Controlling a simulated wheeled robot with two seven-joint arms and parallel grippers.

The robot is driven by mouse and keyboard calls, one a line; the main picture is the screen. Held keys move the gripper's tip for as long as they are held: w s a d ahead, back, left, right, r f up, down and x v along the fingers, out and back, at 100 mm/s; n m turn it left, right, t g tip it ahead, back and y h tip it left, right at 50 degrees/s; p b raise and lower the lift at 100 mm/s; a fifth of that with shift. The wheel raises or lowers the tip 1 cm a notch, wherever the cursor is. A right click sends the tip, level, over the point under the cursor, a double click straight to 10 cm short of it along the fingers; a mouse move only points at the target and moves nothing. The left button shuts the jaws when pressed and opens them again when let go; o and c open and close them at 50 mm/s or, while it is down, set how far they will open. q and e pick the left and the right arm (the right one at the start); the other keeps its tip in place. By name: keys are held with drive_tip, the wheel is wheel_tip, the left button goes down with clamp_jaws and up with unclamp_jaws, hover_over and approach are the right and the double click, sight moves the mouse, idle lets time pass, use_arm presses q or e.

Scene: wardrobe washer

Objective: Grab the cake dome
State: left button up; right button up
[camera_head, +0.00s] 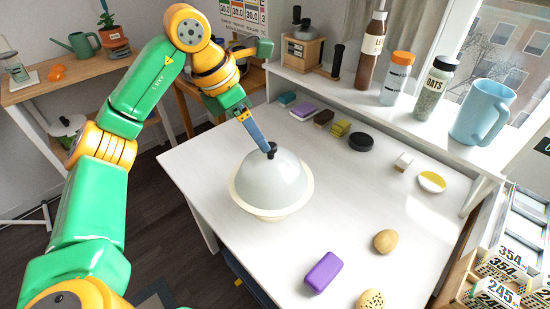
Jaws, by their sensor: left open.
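The cake dome (270,182) is a pale translucent dome with a black knob (271,150) on top. It sits on a round cream base (305,198) on the white table (370,215). My left arm comes in from the left and reaches over the dome. My left gripper (262,147) points down at the knob, with its blue fingers right beside or around it. The gripper is open; whether a finger touches the knob cannot be told. My right gripper is not in view.
A purple block (323,272), a potato (385,241) and a speckled round item (371,299) lie on the table's front part. Sponges, a black disc (361,142) and a small dish (432,181) lie at the back. A shelf holds jars and a blue pitcher (480,112).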

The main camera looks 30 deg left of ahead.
sight(271, 163)
use_arm(q)
drive_tip(key=x, duration=0.4)
drive_tip(key=p+x, duration=0.1)
drive_tip(key=x, duration=0.1)
drive_tip(key=shift+w, duration=0.45)
drive_tip(key=shift+s, duration=0.1)
drive_tip(key=c, duration=0.4)
clamp_jaws()
